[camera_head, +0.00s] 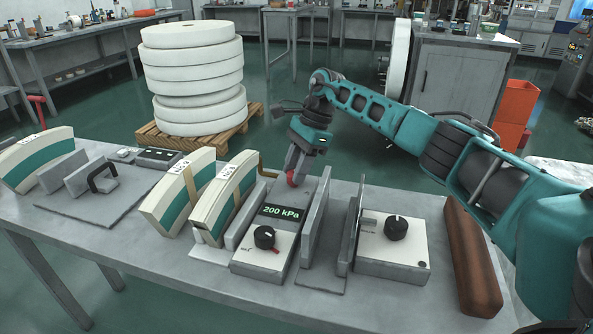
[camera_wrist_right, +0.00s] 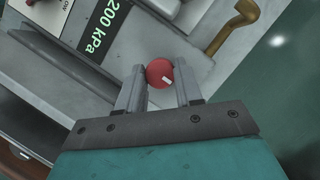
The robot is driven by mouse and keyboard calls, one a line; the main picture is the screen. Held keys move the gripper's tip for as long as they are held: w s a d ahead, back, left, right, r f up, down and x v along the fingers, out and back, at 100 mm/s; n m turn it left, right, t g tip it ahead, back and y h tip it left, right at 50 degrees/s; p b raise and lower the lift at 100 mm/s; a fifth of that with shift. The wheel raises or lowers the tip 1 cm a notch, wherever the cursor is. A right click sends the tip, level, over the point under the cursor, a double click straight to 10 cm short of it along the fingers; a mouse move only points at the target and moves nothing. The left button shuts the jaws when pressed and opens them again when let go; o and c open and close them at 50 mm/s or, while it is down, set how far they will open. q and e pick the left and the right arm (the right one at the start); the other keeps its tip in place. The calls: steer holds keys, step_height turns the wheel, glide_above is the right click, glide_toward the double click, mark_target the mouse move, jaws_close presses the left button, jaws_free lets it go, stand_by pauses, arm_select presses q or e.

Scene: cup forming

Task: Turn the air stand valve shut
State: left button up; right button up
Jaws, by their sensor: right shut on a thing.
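The air stand (camera_head: 262,263) is a pale box on the workbench with a green 200 kPa display (camera_head: 282,212) and a black dial knob (camera_head: 264,237). A round red knob (camera_wrist_right: 160,73) with a white mark, which looks like the valve, sits behind the display. It shows partly in the head view (camera_head: 291,180). My right gripper (camera_head: 295,172) reaches down from behind. In the wrist view its two fingers (camera_wrist_right: 159,82) stand on either side of the red knob and are shut on it. My left gripper is not in view.
Upright grey plates (camera_head: 320,220) stand right of the display. Cream and green curved segments (camera_head: 225,200) stand left, close to the stand. A second box with a black dial (camera_head: 392,250) and a brown bar (camera_head: 470,262) are at right. A bent brass handle (camera_wrist_right: 228,27) is near the knob.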

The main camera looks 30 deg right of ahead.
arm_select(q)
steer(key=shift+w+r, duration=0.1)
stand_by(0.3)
arm_select(e)
steer(key=o, duration=1)
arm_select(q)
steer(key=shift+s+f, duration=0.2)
arm_select(e)
steer(key=shift+r, duration=0.1)
arm_select(q)
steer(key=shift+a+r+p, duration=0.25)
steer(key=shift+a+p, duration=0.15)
steer(key=shift+p, duration=0.3)
arm_select(e)
steer(key=v, duration=1.2)
steer(key=shift+d+r, duration=0.1)
steer(key=shift+r, duration=0.3)
